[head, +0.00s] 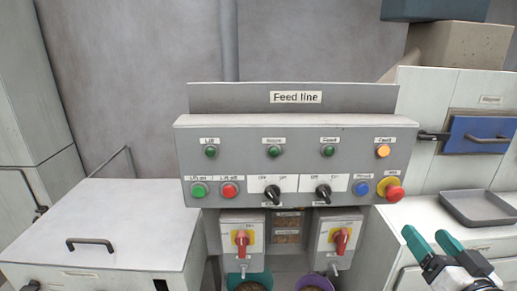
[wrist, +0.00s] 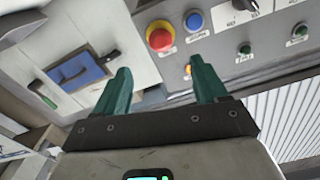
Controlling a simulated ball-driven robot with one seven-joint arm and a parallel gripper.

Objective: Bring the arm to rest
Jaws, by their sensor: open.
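My gripper (head: 430,241) is at the lower right of the head view, with its teal fingers spread apart and nothing between them. In the wrist view the two teal fingers of my gripper (wrist: 160,82) also stand apart and empty. The feed line panel (head: 290,145) is in the middle of the head view, to the left of my gripper. In the wrist view, the panel's red emergency button (wrist: 160,38) and blue button (wrist: 194,21) show beyond the fingers. My gripper looks clear of the panel, though the exact distance is hard to tell.
A grey tray (head: 478,207) lies on the right counter near my gripper. Two red-handled switches (head: 241,240) (head: 341,240) sit below the panel, above two bins. A white chest (head: 105,235) stands at left.

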